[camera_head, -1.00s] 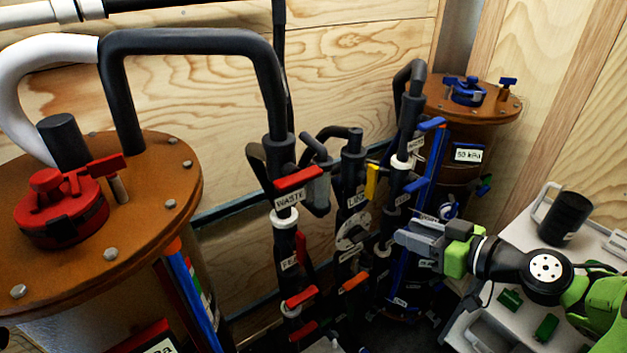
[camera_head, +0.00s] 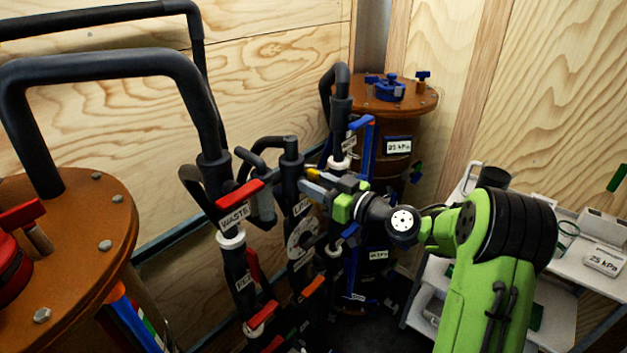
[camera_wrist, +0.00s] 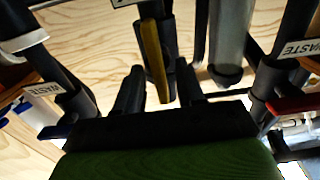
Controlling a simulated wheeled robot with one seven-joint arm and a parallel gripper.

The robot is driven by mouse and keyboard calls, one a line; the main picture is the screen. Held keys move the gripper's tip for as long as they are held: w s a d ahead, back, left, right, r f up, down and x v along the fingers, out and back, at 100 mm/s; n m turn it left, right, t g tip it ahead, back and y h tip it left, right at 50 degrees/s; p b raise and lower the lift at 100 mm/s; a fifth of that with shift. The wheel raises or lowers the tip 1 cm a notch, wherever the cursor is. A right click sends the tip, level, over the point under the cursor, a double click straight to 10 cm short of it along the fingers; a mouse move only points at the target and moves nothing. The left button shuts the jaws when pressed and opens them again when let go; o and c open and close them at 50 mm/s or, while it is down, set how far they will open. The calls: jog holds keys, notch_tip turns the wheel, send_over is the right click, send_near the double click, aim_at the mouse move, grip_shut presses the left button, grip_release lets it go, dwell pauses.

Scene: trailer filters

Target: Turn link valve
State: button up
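The link valve has a yellow handle (camera_head: 313,173) on the black middle pipe, above a label that seems to read LINK (camera_head: 301,207). In the head view my gripper (camera_head: 309,187) is at this handle and covers much of it. In the wrist view the yellow handle (camera_wrist: 153,58) points down toward my gripper (camera_wrist: 159,78). The two dark fingers are apart, one on each side of the handle's lower end. I see no clear contact between the fingers and the handle.
A red-handled WASTE valve (camera_head: 240,193) stands on the pipe to the left, a blue-handled valve (camera_head: 360,122) on the right pipe. Brown filter drums stand at left (camera_head: 85,215) and back right (camera_head: 400,97). A white shelf (camera_head: 590,262) is at right. Pipes crowd closely around my gripper.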

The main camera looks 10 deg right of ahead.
jog(key=shift+w+a, duration=0.3)
jog(key=shift+w, duration=0.05)
grip_shut()
